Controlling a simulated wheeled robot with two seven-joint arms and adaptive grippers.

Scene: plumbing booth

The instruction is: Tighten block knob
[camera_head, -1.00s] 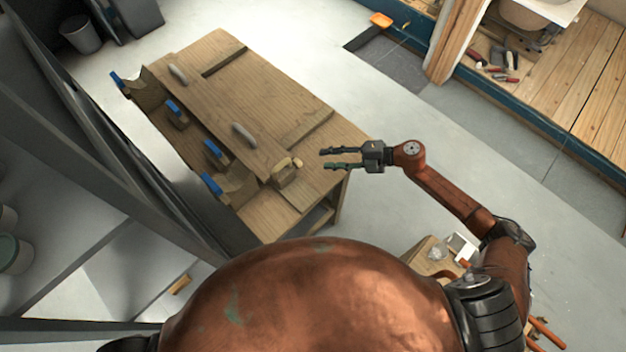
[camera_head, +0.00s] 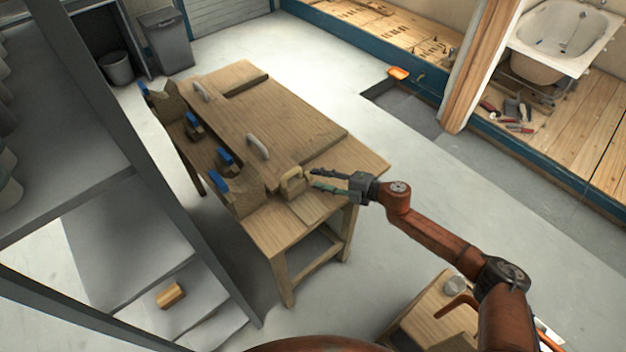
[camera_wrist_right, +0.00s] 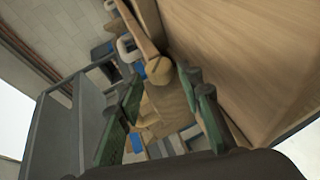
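A wooden block with a knob (camera_head: 293,184) sits at the near right end of the wooden workbench (camera_head: 310,130). In the right wrist view its rounded knob (camera_wrist_right: 160,71) shows just beyond the fingertips, roughly between them, with the tan block body (camera_wrist_right: 165,105) below it. My right gripper (camera_head: 315,181) is open, its two green-sided fingers pointing at the block from the right. In the right wrist view the gripper (camera_wrist_right: 163,85) has a wide gap between its fingers and holds nothing. I cannot tell whether a finger touches the block. My left gripper is not in view.
Grey handles (camera_head: 258,146) and several blue-topped wooden pieces (camera_head: 224,161) sit along the bench. Grey shelving (camera_head: 130,230) stands at the left. A small wooden table (camera_head: 430,312) is at the lower right. Open floor (camera_head: 420,180) lies right of the bench.

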